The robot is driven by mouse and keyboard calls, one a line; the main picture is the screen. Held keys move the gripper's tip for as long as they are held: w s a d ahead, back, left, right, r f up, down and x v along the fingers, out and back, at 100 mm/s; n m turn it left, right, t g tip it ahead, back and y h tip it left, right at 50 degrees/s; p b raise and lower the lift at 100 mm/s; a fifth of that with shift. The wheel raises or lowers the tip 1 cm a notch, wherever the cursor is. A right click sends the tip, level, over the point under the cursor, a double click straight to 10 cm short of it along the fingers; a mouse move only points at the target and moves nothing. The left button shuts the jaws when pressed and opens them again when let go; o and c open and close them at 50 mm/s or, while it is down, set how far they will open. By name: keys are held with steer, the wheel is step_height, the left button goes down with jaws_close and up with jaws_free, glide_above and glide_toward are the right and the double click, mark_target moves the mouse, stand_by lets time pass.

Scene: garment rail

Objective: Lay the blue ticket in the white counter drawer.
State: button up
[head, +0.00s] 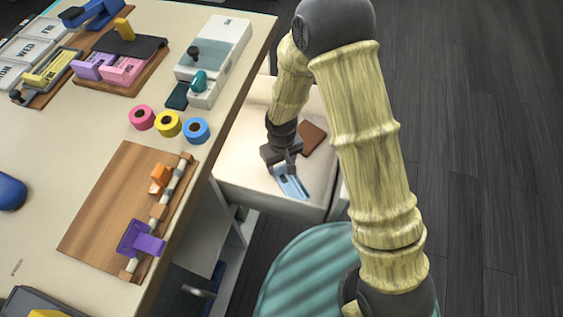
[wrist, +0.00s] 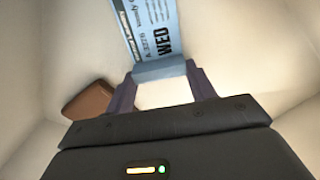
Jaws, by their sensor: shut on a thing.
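The blue ticket (head: 291,184) is inside the open white counter drawer (head: 236,150), near its front end. My gripper (head: 287,167) reaches down into the drawer and is shut on one end of the ticket. In the wrist view, the fingers (wrist: 163,82) hold the end of the blue ticket (wrist: 150,30), which shows black print with "WED" and extends away from them. I cannot tell whether the ticket touches the drawer floor.
A brown flat item (head: 312,137) lies in the drawer behind the gripper; it also shows in the wrist view (wrist: 88,101). The counter (head: 75,150) at left holds tape rolls (head: 168,124), a wooden board (head: 110,205) and a white device (head: 215,45). A teal striped round seat (head: 305,275) stands in front.

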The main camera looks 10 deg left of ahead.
steer(key=shift+f, duration=0.1)
steer(key=o, duration=1)
steer(key=shift+c, duration=0.2)
step_height(320, 180, up, 12)
steer(key=p, duration=0.2)
steer(key=shift+r, duration=0.2)
